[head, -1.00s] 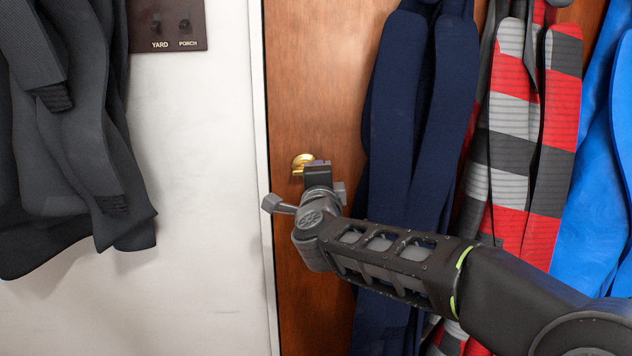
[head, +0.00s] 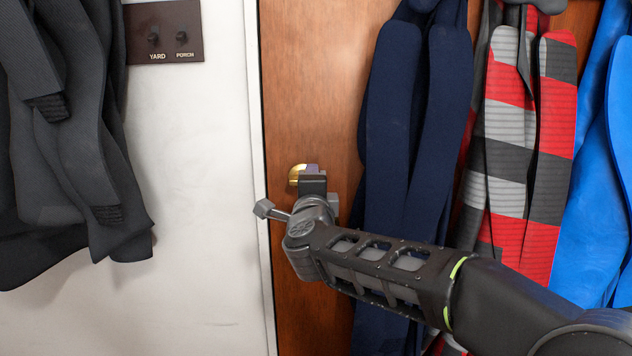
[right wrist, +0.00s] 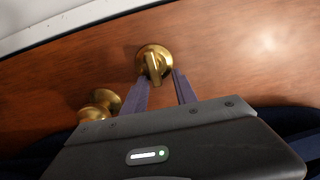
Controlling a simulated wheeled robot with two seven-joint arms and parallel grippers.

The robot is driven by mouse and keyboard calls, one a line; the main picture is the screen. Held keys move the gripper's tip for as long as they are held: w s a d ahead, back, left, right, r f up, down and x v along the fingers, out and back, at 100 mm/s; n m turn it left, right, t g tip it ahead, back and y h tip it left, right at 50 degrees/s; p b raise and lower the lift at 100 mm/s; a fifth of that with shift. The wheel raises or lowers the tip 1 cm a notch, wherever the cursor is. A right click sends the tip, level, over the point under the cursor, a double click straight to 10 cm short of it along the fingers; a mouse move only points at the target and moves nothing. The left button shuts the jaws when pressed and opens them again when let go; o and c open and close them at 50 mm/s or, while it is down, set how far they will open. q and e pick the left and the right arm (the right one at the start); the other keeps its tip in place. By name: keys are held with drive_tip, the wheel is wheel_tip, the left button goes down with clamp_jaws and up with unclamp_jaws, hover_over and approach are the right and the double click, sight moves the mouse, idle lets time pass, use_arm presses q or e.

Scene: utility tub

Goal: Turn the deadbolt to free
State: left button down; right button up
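The brass deadbolt (head: 296,174) sits on the brown wooden door near its left edge, partly hidden behind my right gripper (head: 312,172) in the head view. In the right wrist view the round deadbolt plate and its raised thumb-turn (right wrist: 153,69) show just beyond the fingertips. My right gripper (right wrist: 161,78) is open, its two purple-grey fingers apart, with the thumb-turn lined up with the gap between them. I cannot tell whether a finger touches it. My left gripper is not in view.
A brass knob (right wrist: 101,104) is on the door beside the deadbolt in the wrist view. A navy garment (head: 400,130), a striped one (head: 510,150) and a blue one (head: 600,200) hang at the right. Dark garments (head: 70,150) and a switch plate (head: 165,32) are at the left.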

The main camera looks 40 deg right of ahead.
drive_tip(key=shift+w+a+f, duration=0.1)
drive_tip(key=shift+w+a, duration=0.05)
drive_tip(key=p+v, duration=0.1)
drive_tip(key=v, duration=0.7)
idle(0.6)
